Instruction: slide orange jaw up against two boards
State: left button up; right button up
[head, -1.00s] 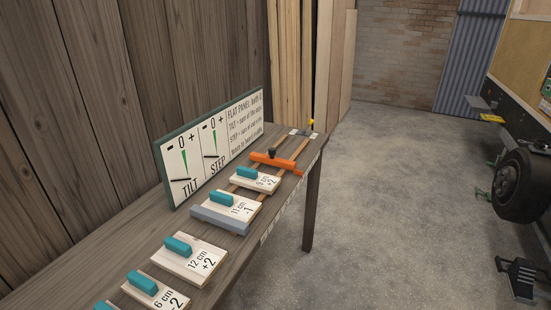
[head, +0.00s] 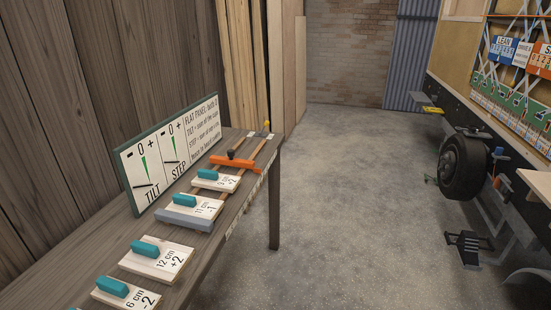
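The orange jaw (head: 233,163) sits across the two wooden rails of a clamp on the bench, with a dark knob (head: 231,154) on top. A board marked 2 (head: 222,183) with a teal handle lies just in front of it; I cannot tell whether they touch. A board marked 11 cm (head: 194,207) with a teal handle lies nearer, between that board and the grey jaw (head: 184,219) at the clamp's near end. Neither of my grippers shows in the head view.
Loose boards marked 12 cm (head: 157,262) and 6 cm (head: 125,294) lie on the near bench. A sign with TILT and STEP dials (head: 170,155) stands along the wall side. The floor (head: 340,220) right of the bench is clear; a trailer with a wheel (head: 462,167) stands at right.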

aim_at(230, 161)
jog(key=z, duration=2.95)
jog(key=i, duration=0.15)
jog(key=u, duration=1.5)
jog(key=i, duration=1.3)
jog(key=u, duration=0.6)
jog(key=i, duration=0.85)
jog(key=u, duration=0.85)
